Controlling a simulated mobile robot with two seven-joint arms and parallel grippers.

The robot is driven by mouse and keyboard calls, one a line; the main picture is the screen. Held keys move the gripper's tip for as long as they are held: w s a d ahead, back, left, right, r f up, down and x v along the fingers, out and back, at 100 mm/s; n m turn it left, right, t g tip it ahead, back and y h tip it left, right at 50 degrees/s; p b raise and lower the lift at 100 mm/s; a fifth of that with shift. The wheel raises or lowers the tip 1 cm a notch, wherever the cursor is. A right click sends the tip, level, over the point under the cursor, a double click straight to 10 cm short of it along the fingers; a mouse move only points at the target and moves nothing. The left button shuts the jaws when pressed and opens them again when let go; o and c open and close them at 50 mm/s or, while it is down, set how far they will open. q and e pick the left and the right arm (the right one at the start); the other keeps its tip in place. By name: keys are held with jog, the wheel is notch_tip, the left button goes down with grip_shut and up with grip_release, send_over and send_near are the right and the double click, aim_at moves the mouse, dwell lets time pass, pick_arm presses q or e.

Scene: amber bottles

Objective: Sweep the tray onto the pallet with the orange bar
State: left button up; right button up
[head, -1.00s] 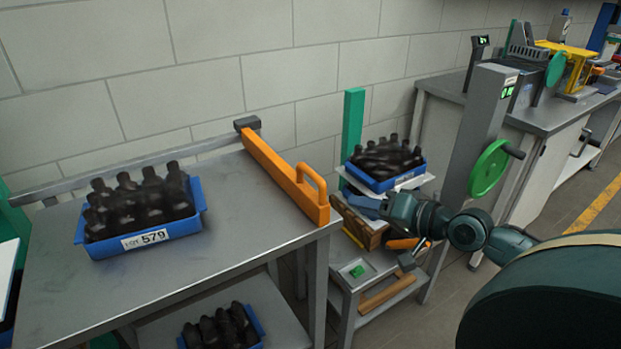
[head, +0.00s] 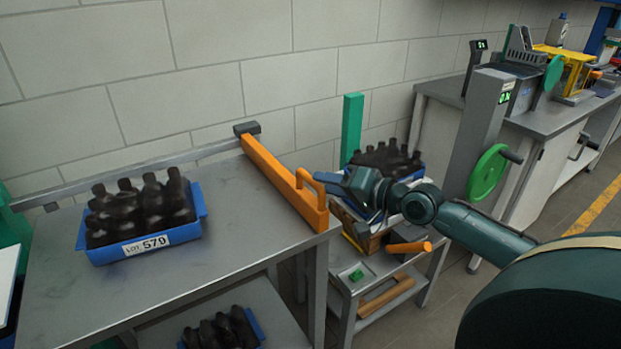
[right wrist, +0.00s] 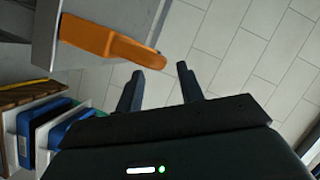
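The blue tray (head: 185,236) labelled LOT 579 holds several dark bottles and sits on the left part of the grey table (head: 120,290). The orange bar (head: 275,178) lies across the table's right side, with an arched handle (head: 300,178) near its front end. My right gripper (head: 330,180) is just right of that handle. In the right wrist view its fingers (right wrist: 160,78) are spread and empty, with the orange part (right wrist: 105,40) just beyond their tips. A second blue tray of bottles (head: 415,176) stands on a pale platform to the right, partly behind my right arm. My left gripper is out of view.
A grey column with a green handwheel (head: 487,173) stands right of the platform. A low cart (head: 370,280) with orange-handled items is below my right arm. Another bottle tray (head: 256,325) is on the shelf under the table. The table between tray and bar is clear.

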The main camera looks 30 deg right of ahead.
aim_at(310, 177)
jog(key=shift+x, duration=2.75)
jog(key=shift+c, duration=0.2)
grip_shut()
